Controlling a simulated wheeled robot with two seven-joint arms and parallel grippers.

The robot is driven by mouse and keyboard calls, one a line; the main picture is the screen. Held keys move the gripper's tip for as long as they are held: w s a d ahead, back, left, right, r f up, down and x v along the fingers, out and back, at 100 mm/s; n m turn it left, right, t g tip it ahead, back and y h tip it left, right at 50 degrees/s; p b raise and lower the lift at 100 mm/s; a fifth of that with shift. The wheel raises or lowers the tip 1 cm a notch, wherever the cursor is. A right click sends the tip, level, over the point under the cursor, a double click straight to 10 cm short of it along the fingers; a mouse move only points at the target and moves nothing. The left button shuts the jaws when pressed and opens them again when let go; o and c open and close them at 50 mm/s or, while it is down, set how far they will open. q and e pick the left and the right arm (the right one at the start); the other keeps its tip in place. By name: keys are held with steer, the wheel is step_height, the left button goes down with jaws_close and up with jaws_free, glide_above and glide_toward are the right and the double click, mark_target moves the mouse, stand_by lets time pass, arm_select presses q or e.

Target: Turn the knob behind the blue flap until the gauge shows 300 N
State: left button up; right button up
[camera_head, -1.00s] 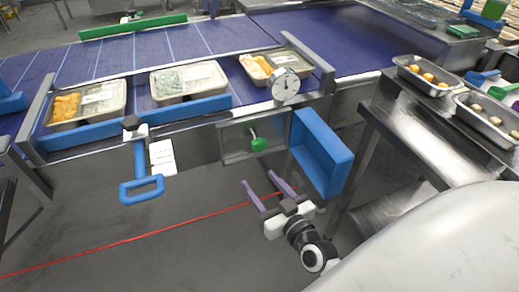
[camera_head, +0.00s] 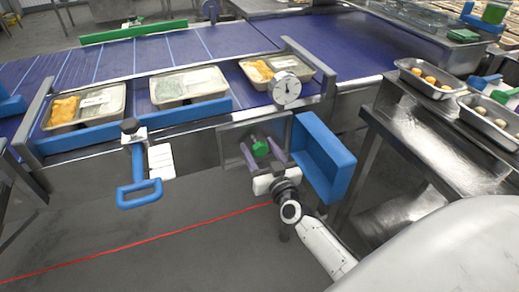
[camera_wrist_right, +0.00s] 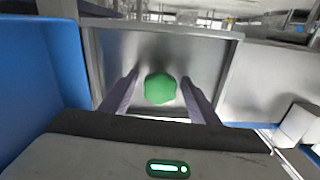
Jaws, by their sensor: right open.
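The green knob (camera_head: 260,149) sits in a metal recess (camera_head: 232,133) in the front of the conveyor. The blue flap (camera_head: 325,158) stands open to the right of the recess. The round white gauge (camera_head: 286,89) is above it on the conveyor's edge; its reading is too small to tell. My right gripper (camera_head: 262,156) is open, with its two purple fingers reaching into the recess on either side of the knob. In the right wrist view the knob (camera_wrist_right: 160,88) lies between the fingers, with a gap on both sides. My left gripper is not in view.
Several food trays (camera_head: 190,85) stand on the blue conveyor. A blue handle (camera_head: 139,192) hangs down at the left of the recess. A metal table (camera_head: 420,125) with trays of food stands on the right. The floor in front is clear.

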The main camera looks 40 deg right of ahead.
steer(key=c, duration=1)
steer(key=shift+c, duration=0.2)
steer(key=shift+m, duration=0.3)
steer(key=m, duration=0.3)
steer(key=shift+m, duration=0.3)
steer(key=m, duration=0.3)
steer(key=shift+m, duration=0.3)
steer(key=m, duration=0.3)
steer(key=shift+f+m, duration=0.1)
steer(key=shift+m, duration=0.2)
steer(key=shift+m+b, duration=0.35)
steer(key=shift+m, duration=1.35)
